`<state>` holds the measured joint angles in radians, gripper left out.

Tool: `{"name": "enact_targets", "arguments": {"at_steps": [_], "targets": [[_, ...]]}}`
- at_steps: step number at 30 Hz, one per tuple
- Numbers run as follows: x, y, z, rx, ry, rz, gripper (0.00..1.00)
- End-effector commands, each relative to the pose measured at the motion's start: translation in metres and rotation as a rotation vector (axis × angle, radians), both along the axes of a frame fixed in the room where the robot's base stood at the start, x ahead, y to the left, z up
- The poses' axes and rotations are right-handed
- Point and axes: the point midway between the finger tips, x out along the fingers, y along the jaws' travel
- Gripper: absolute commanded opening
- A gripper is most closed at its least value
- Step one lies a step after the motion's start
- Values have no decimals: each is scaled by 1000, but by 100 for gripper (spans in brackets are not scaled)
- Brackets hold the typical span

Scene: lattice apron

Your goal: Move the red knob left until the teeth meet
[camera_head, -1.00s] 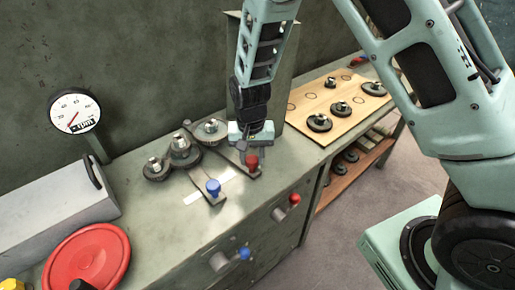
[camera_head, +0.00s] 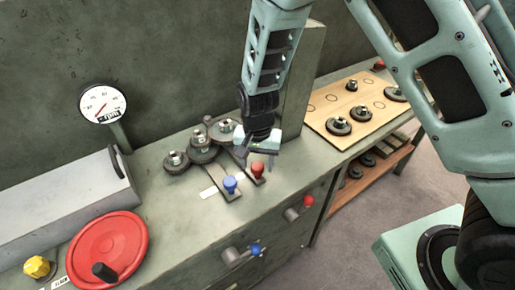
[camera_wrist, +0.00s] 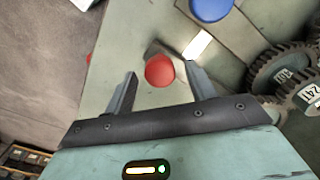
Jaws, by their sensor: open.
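The red knob (camera_head: 258,169) stands on a dark lever plate on the bench top, right of the blue knob (camera_head: 231,184). My gripper (camera_head: 257,156) is open above the red knob. In the wrist view the red knob (camera_wrist: 160,71) shows between my spread fingers, with a gap on each side. Several toothed gears with metal hubs sit behind the knobs: a left gear (camera_head: 175,162), a middle gear (camera_head: 202,150) and a right gear (camera_head: 225,131). The right and middle gears are very close; I cannot tell whether their teeth mesh.
A second red knob (camera_head: 308,200) and blue knob (camera_head: 255,249) are on the bench front. A dial gauge (camera_head: 102,103), a red handwheel (camera_head: 107,250) and a grey box (camera_head: 60,205) are left. A wooden board (camera_head: 345,98) with dark gears is right.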

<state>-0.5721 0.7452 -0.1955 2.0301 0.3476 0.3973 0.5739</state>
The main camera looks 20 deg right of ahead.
Motion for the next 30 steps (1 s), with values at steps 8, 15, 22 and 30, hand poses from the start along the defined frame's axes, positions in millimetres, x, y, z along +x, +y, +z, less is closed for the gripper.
{"name": "enact_targets", "arguments": {"at_steps": [8,15,22,30], "targets": [[1,1,47,3,-6,2,56],[1,1,104,4,-6,2,56],[0,1,149,2,-3,2,56],[0,0,171,1,0,0,56]]}}
